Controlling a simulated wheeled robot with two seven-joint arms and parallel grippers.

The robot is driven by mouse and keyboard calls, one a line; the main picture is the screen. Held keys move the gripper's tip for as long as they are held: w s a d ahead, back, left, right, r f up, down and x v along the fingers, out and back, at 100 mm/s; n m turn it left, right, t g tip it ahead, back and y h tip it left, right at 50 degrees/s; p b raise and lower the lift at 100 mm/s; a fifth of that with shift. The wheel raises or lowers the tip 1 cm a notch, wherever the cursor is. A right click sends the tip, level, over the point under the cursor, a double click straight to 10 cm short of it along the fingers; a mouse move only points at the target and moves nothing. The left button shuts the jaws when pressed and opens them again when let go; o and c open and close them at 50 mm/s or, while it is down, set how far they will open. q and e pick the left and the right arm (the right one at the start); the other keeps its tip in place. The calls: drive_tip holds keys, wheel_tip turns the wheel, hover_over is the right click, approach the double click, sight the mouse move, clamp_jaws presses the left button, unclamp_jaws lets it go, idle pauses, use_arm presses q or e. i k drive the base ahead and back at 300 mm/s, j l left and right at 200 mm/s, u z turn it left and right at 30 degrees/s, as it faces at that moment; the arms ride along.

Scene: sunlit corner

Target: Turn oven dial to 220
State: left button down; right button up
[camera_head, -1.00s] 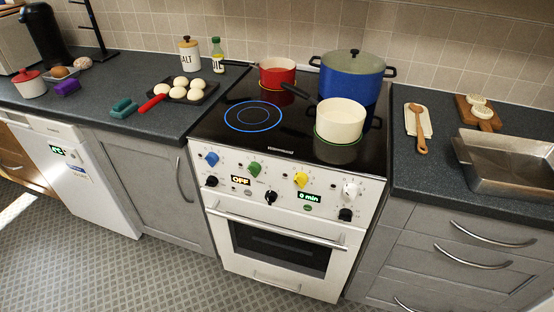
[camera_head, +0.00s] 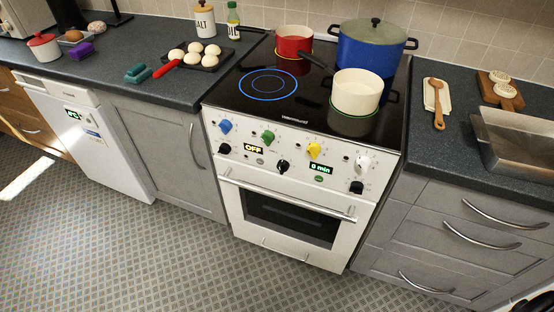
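The white oven (camera_head: 290,222) stands in the middle of the counter run with its door shut. Its control panel (camera_head: 232,148) carries blue (camera_head: 225,126), green (camera_head: 268,137), yellow (camera_head: 314,150) and white (camera_head: 362,163) knobs on an upper row. Black knobs sit lower, at the left (camera_head: 224,149), middle (camera_head: 282,167) and right (camera_head: 356,187). One display (camera_head: 253,148) reads OFF and another (camera_head: 320,168) reads 0 min. The scale markings around the knobs are too small to read. Neither of my grippers shows clearly; a dark shape at the bottom right corner is cut off.
On the hob stand a red pan (camera_head: 293,41), a blue pot (camera_head: 371,50) and a cream pan (camera_head: 356,93); the left ring (camera_head: 268,84) is lit blue. The patterned floor (camera_head: 180,255) before the oven is clear.

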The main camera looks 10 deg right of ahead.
sight(224, 148)
drive_tip(key=i+j+z, duration=0.1)
drive_tip(key=z, duration=0.25)
drive_tip(key=j+z, duration=0.2)
drive_tip(key=z, duration=0.15)
drive_tip(key=i+j+z, duration=0.2)
drive_tip(key=j, duration=0.5)
drive_tip(key=j+z, duration=0.2)
drive_tip(key=j, duration=0.55)
drive_tip(key=i+j+z, duration=0.15)
drive_tip(key=j, duration=0.6)
